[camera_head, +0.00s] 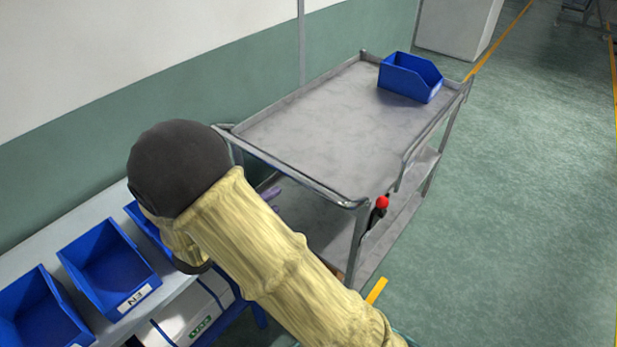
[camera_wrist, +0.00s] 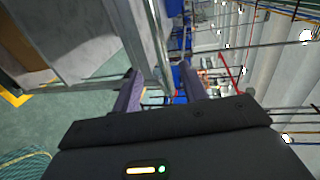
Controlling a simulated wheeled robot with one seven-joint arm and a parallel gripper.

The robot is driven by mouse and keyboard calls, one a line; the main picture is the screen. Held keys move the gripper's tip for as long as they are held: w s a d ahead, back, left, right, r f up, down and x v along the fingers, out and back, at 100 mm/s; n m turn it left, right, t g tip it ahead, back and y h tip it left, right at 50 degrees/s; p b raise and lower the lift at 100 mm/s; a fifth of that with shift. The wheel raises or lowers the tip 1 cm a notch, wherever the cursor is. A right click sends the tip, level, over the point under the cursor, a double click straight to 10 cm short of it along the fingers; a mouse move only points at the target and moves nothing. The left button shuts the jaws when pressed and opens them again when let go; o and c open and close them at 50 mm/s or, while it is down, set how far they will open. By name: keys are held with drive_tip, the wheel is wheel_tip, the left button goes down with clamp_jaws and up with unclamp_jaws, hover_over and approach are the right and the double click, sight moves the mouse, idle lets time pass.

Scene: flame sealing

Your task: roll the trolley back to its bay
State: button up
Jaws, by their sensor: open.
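The grey metal trolley (camera_head: 310,125) stands upright beside the wall, its near-end handle bar (camera_head: 290,172) facing me. A blue bin (camera_head: 410,80) sits at the far right of its top shelf. My gripper is mostly hidden behind my sleeved arm in the head view; a purple finger (camera_head: 270,193) shows just below the handle bar. In the wrist view my gripper (camera_wrist: 158,85) is open, its two purple fingers apart. A metal bar of the trolley (camera_wrist: 150,45) runs toward the gap between them. I cannot tell whether either finger touches it.
A bench (camera_head: 75,225) with several blue bins (camera_head: 108,268) stands at left, close to the trolley. A red knob (camera_head: 382,201) shows at the trolley's near right leg. Yellow floor lines (camera_head: 376,290) show near and far. The green floor (camera_head: 530,200) at right is clear.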

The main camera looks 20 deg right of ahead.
sight(302, 184)
drive_tip(key=p+x, duration=0.2)
drive_tip(key=x, duration=1.2)
drive_tip(key=shift+w+p, duration=0.1)
drive_tip(key=shift+p, duration=0.2)
drive_tip(key=shift+d, duration=0.1)
drive_tip(key=shift+f, duration=0.1)
clamp_jaws()
